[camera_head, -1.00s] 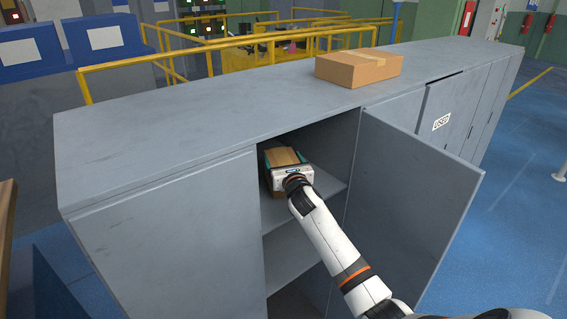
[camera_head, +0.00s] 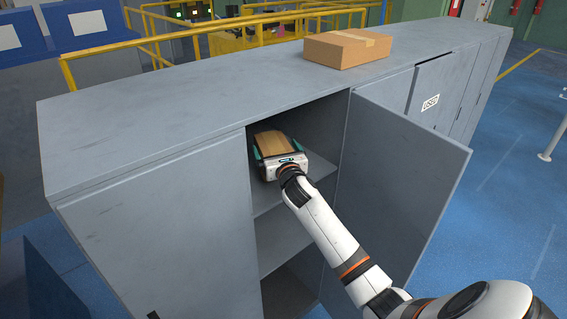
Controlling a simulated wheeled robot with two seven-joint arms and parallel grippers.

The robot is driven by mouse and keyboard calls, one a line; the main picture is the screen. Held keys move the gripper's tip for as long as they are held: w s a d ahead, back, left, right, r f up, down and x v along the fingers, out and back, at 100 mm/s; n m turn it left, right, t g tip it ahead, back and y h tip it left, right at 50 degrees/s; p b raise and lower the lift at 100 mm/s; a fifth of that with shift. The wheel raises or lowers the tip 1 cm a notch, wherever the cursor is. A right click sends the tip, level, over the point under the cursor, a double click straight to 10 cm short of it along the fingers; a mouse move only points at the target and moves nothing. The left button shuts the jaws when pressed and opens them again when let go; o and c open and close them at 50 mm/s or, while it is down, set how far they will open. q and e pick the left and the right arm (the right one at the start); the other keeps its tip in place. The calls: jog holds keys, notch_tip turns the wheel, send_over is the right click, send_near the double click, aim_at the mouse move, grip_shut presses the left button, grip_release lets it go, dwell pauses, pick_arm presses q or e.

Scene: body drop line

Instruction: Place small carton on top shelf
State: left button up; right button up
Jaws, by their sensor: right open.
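The small carton (camera_head: 277,143) is brown and sits inside the open cabinet (camera_head: 150,130), at the top shelf (camera_head: 325,180). My right gripper (camera_head: 275,146) reaches in through the doorway with its fingers open, one on each side of the carton. A gap to the fingers is hard to judge. The gripper body hides the carton's near end and underside, so I cannot tell its contact with the shelf. My left gripper is not in view.
The cabinet door (camera_head: 395,180) stands open to the right of my arm. A larger cardboard box (camera_head: 347,49) lies on the cabinet top. Lower shelves (camera_head: 283,240) look empty where visible.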

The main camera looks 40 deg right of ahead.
jog(key=v, duration=0.9)
jog(key=shift+s+r+b, duration=0.1)
jog(key=shift+s+b, duration=0.05)
jog(key=shift+b, duration=0.15)
